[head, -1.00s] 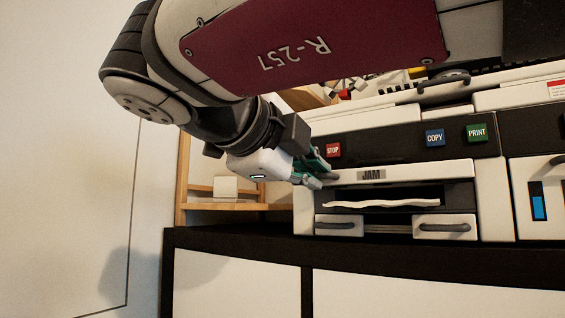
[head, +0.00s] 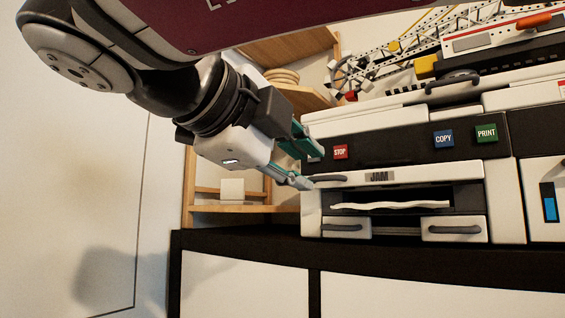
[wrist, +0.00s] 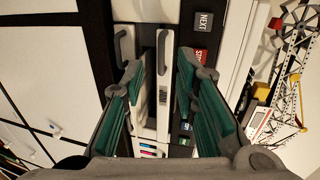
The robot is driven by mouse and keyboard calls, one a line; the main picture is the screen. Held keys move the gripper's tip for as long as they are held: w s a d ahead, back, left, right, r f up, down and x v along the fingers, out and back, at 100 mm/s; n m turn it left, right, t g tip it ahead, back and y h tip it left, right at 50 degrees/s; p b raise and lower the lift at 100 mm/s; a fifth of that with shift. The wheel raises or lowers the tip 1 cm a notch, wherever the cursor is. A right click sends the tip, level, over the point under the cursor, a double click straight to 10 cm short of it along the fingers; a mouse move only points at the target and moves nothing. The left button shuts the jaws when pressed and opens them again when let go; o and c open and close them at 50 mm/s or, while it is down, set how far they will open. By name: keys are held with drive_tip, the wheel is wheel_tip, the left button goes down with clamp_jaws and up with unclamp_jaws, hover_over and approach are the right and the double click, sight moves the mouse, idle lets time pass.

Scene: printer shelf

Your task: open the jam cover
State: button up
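The jam cover (head: 405,175) is the white strip marked JAM on the printer front, above the dark paper slot. It looks shut. Its grey handle (head: 329,179) sits at its left end. My gripper (head: 313,168) is at the left end of the cover, its green-padded fingers open, one above the handle's level and one near it. In the wrist view the open fingers (wrist: 162,76) straddle the JAM strip (wrist: 163,110), with nothing clearly held. Whether a finger touches the handle cannot be told.
Crumpled white paper (head: 390,205) shows in the slot. Two drawers with grey handles (head: 455,229) lie below. STOP (head: 340,152), COPY (head: 443,139) and PRINT (head: 486,133) buttons are above the cover. A wooden shelf (head: 230,209) stands at the left. A toy crane (head: 400,50) is behind.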

drive_tip(key=v, duration=0.6)
drive_tip(key=shift+s+a, duration=0.15)
drive_tip(key=shift+s, duration=0.15)
